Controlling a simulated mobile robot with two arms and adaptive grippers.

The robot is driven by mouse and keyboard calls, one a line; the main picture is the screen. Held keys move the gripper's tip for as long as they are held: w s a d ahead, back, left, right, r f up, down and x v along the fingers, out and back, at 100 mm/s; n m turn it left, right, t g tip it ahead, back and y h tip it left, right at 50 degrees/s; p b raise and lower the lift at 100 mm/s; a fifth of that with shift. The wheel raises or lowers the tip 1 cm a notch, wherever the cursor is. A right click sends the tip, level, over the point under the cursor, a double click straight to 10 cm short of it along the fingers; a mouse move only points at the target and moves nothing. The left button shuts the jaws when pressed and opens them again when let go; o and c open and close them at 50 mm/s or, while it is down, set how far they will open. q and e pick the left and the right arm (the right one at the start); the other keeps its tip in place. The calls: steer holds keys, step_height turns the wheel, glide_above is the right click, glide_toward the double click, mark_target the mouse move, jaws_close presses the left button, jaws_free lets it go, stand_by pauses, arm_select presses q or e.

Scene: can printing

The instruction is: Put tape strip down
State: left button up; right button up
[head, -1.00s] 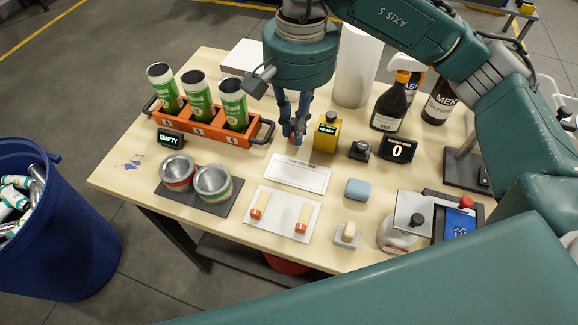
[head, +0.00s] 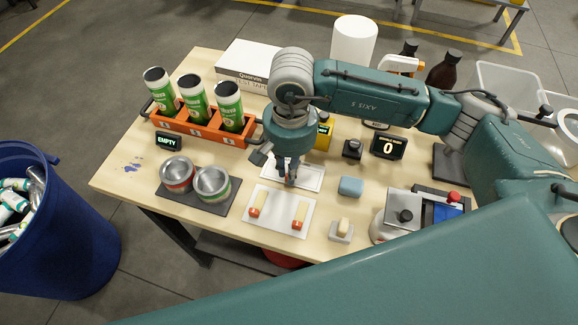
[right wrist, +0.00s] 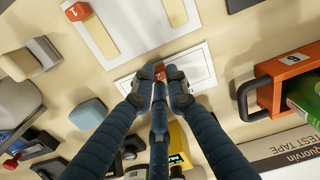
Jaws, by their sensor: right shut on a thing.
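My right gripper (head: 290,180) is shut on a tape strip; its red tab (right wrist: 160,71) shows between the fingertips in the right wrist view, while the rest is mostly hidden by the fingers. The gripper points down over a white framed card (head: 310,176), which also shows behind the fingertips in the right wrist view (right wrist: 199,64). I cannot tell whether the strip touches the card. A white plate (head: 279,226) in front of the card bears two pale strips with red tabs, at left (head: 257,204) and right (head: 300,215). My left gripper is not in view.
An orange rack (head: 203,130) with three green cans stands left of my gripper. Two open cups (head: 212,184) sit on a dark mat. A blue block (head: 351,187), a yellow device (head: 325,133) and a counter display (head: 388,146) lie right. A blue bin (head: 50,240) stands left of the table.

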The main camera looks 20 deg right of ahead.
steer(key=shift+f+b, duration=0.2)
steer(key=shift+b, duration=0.1)
steer(key=o, duration=0.8)
steer(key=shift+r, duration=0.1)
steer(key=shift+c, duration=0.2)
steer(key=shift+r+p, duration=0.2)
steer(key=shift+p, duration=0.15)
steer(key=shift+w+r+b, duration=0.1)
steer(key=shift+r+b, duration=0.15)
steer(key=shift+b, duration=0.05)
step_height(320, 180, up, 11)
steer(key=b, duration=0.3)
steer(key=shift+r, duration=0.2)
